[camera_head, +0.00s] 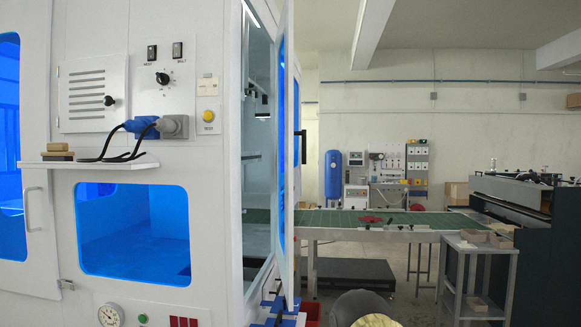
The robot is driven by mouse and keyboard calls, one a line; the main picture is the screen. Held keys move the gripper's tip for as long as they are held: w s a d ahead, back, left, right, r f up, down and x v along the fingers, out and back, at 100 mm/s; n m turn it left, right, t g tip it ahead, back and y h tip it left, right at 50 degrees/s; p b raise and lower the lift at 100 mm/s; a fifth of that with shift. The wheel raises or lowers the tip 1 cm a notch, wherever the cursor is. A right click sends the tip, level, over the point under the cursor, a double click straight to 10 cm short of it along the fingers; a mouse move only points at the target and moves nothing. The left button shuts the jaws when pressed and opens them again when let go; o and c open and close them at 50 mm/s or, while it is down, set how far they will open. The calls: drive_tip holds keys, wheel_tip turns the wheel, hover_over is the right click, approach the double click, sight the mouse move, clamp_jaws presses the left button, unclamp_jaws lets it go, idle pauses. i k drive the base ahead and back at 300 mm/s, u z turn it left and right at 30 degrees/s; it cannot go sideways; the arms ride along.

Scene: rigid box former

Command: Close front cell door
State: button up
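The cell door (290,205) is a tall white panel with blue glazing, seen almost edge-on at the right side of the white machine cell (220,215). It stands open. A dark handle (303,147) sticks out from its right side. Left of the door, the tall opening (258,170) shows part of the cell's pale interior. The door's hinge line is not clear from here. My gripper is not in view.
A shelf (90,164) with a brown block and dark cables juts from the cell front. Red and blue bins (312,314) sit low by the door. A green-topped conveyor table (345,217) and grey side table (480,245) stand to the right, with some open floor between.

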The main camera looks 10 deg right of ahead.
sight(288, 149)
drive_tip(key=u, duration=0.35)
drive_tip(key=k, duration=0.2)
drive_tip(key=z, duration=1.6)
drive_tip(key=i, duration=1.95)
drive_tip(key=u, duration=1.15)
drive_tip(key=i, duration=0.4)
drive_tip(key=u, duration=0.4)
drive_tip(key=k, duration=0.5)
drive_tip(key=z, duration=0.6)
drive_tip(key=i, duration=0.35)
drive_tip(key=u, duration=0.3)
